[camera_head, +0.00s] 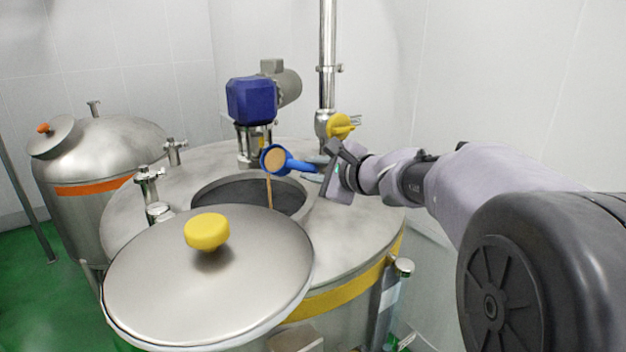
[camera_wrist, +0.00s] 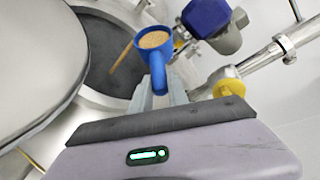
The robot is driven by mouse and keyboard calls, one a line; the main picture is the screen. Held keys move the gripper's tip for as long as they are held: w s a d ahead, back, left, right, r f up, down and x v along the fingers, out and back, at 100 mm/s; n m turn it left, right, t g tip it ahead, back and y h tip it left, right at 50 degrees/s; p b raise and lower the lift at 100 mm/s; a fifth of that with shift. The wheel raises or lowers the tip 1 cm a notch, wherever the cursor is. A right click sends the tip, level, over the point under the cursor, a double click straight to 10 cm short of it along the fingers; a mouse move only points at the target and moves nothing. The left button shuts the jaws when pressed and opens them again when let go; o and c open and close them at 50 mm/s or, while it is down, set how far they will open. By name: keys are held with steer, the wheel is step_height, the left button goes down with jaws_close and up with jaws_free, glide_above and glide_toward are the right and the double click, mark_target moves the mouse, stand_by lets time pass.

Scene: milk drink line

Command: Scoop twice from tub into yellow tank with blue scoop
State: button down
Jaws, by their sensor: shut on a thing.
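The blue scoop (camera_head: 284,162) is held by its handle in my gripper (camera_head: 322,174), over the round opening (camera_head: 232,190) of the yellow-banded tank (camera_head: 372,232). The scoop is tilted, and a thin stream of tan powder (camera_head: 269,192) falls from it into the dark opening. In the wrist view the scoop (camera_wrist: 156,60) still has tan powder (camera_wrist: 153,40) in its bowl, and the stream (camera_wrist: 126,60) shows beside it. My gripper's fingers (camera_wrist: 160,96) are shut on the scoop's handle. The tub is not in view.
The tank's lid (camera_head: 210,275) with a yellow knob (camera_head: 207,231) is swung open in front of the opening. A blue motor (camera_head: 251,100) and a vertical pipe (camera_head: 327,60) with a yellow valve handle (camera_head: 341,125) stand behind. An orange-banded tank (camera_head: 110,152) stands at the left.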

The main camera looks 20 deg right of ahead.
steer(key=shift+s+f+n+t+h+b, duration=0.2)
steer(key=shift+n+t+b, duration=0.5)
steer(key=shift+b, duration=2.7)
steer(key=shift+w+f+n+t+b, duration=0.25)
steer(key=shift+n+b, duration=0.7)
steer(key=shift+b, duration=2.4)
steer(key=shift+s+f+n+t+h+b, duration=0.25)
steer(key=shift+n+t+b, duration=0.5)
steer(key=shift+b, duration=2.65)
steer(key=n+b, duration=0.1)
steer(key=b, duration=0.4)
steer(key=n+t+b, duration=0.1)
steer(key=n+b, duration=0.1)
steer(key=b, duration=0.3)
steer(key=shift+w+a+f+y, duration=0.1)
steer(key=shift+f+y, duration=0.25)
steer(key=shift+r+n+t+b, duration=0.1)
steer(key=shift+n+t+b, duration=0.2)
steer(key=shift+n+b, duration=0.3)
